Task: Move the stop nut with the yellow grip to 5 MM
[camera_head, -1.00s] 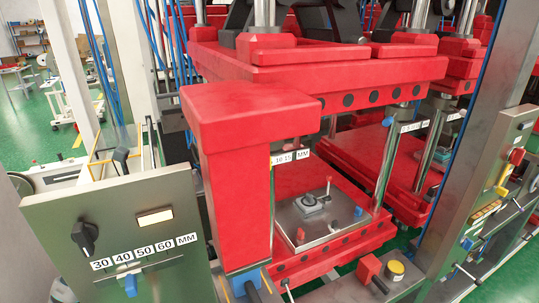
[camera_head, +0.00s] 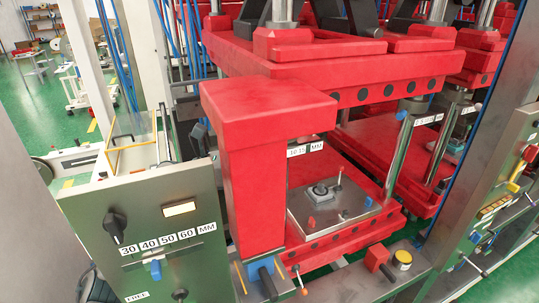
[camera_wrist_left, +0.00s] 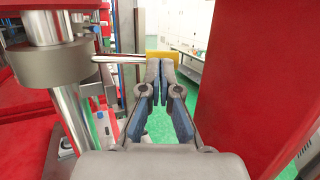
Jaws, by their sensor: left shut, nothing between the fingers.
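In the left wrist view a thick grey round collar (camera_wrist_left: 50,68) sits around a bright steel column. A thin metal rod runs right from it to a yellow grip (camera_wrist_left: 183,61); together they look like the stop nut. My left gripper (camera_wrist_left: 158,64) is shut and empty, its fingertips overlapping the rod and yellow grip in the picture. I cannot tell whether they touch. In the head view the MM scale (camera_head: 306,149) shows 10 and 15; the 5 mark is not readable. Neither gripper shows in the head view.
A big red post (camera_head: 255,170) stands in front of the scale. The red lower platen carries a steel plate (camera_head: 340,207). A grey control panel (camera_head: 145,215) with a black knob stands at the left. In the wrist view a red wall (camera_wrist_left: 245,80) is close on the right.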

